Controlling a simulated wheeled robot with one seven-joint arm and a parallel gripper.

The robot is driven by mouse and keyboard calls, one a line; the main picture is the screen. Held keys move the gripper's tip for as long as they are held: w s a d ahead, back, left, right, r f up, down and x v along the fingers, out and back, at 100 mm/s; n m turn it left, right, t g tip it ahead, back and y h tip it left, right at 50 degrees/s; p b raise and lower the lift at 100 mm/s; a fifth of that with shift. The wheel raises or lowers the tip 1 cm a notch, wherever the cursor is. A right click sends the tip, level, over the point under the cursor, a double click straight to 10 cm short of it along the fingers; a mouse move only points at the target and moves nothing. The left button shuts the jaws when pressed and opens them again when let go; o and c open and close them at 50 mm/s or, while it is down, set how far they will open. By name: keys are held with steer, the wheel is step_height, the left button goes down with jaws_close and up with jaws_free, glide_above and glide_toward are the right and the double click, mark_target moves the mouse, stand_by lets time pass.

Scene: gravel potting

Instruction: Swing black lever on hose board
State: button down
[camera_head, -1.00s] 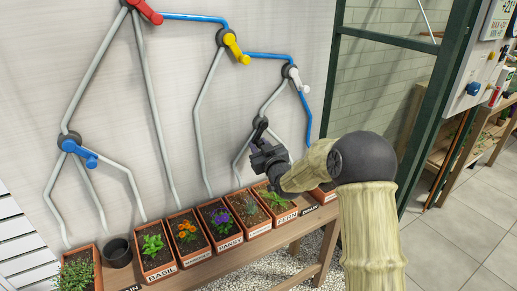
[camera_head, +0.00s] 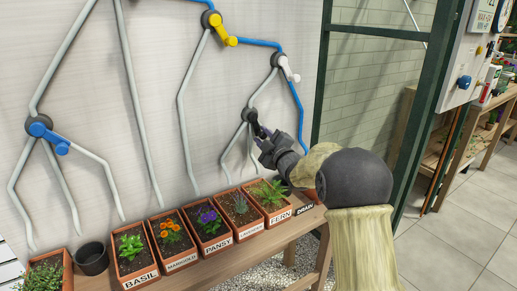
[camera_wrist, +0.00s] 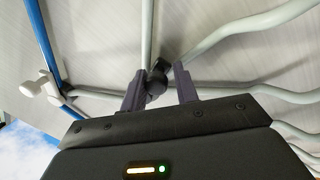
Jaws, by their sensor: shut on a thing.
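The black lever (camera_head: 258,130) sits on a dark round hub at the lower right of the hose board (camera_head: 155,70), where a grey pipe from above splits into branches. In the wrist view the lever and its hub (camera_wrist: 157,80) lie between the two fingers. My gripper (camera_wrist: 160,88) reaches up to the board and is shut on the black lever. In the head view my gripper (camera_head: 264,140) partly hides the lever.
Other levers on the board are white (camera_head: 289,68), yellow (camera_head: 222,30) and blue (camera_head: 48,133). Potted plants, including the fern pot (camera_head: 279,212), line the wooden bench (camera_head: 215,262) below. A green frame post (camera_head: 420,110) stands to the right.

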steer(key=shift+w+d+r+n+y+b, duration=0.25)
steer(key=shift+n+b, duration=0.25)
steer(key=shift+n, duration=0.45)
steer(key=shift+w+d+r+n+y+b, duration=0.15)
steer(key=shift+d+r+n+b, duration=0.3)
steer(key=shift+n, duration=0.55)
steer(key=shift+w+d+r+n+y+b, duration=0.2)
steer(key=shift+n+b, duration=0.4)
steer(key=shift+n, duration=0.35)
steer(key=c, duration=1.2)
jaws_free()
steer(key=shift+a, duration=0.1)
steer(key=shift+f, duration=0.1)
